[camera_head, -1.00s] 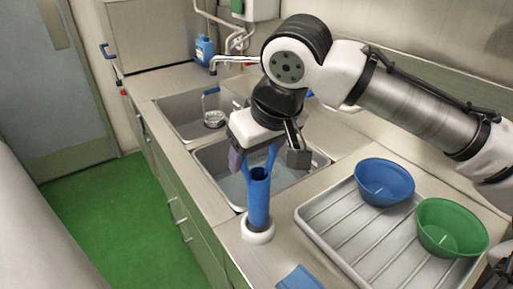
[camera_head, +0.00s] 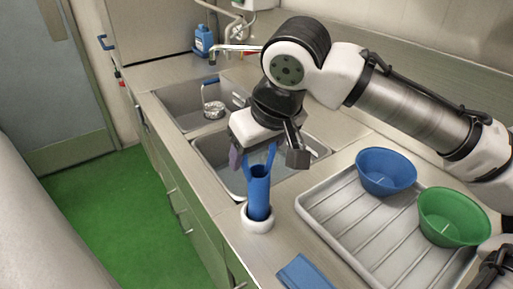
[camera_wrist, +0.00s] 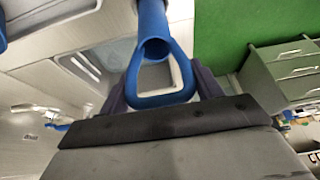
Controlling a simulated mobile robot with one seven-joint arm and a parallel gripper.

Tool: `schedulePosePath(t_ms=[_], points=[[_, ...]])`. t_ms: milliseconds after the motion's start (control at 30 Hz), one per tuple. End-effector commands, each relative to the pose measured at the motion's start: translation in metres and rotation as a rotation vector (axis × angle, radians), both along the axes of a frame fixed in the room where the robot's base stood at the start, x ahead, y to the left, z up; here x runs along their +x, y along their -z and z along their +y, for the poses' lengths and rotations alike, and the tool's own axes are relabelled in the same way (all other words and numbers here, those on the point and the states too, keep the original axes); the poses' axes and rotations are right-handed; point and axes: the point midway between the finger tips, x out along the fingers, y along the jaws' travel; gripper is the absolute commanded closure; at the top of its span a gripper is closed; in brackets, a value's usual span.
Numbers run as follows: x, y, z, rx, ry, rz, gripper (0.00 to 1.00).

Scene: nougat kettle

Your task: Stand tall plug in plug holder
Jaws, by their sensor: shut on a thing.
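The tall plug (camera_head: 258,192) is a blue upright tube with an open top and a loop handle. It also shows in the wrist view (camera_wrist: 151,32), with the loop close below the camera. My gripper (camera_head: 264,152) is above the tube, shut on the loop handle between its dark finger pads. The plug holder (camera_head: 257,226) is a white ring on the counter. The tube's lower end is at the ring's opening and looks to be inside it. How deep it sits, and whether it touches the bottom, is hidden.
Two sink basins lie behind the plug; the nearer one (camera_head: 222,180) is close to it. On the right, a grey drain tray (camera_head: 345,232) carries a blue bowl (camera_head: 386,170) and a green bowl (camera_head: 452,215). A blue cloth (camera_head: 304,273) lies at the front.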

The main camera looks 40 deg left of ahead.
Motion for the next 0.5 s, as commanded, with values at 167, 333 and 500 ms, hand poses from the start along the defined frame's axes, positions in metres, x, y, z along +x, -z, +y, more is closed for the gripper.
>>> schedulePosePath(t_ms=[167,333,500], points=[[-0.0001,0.0042,0.0001,0.0,-0.001,0.0,0.76],[-0.0001,0.0077,0.0001,0.0,-0.001,0.0,0.76],[-0.0001,0.0094,0.0001,0.0,0.0,0.0,0.3]])
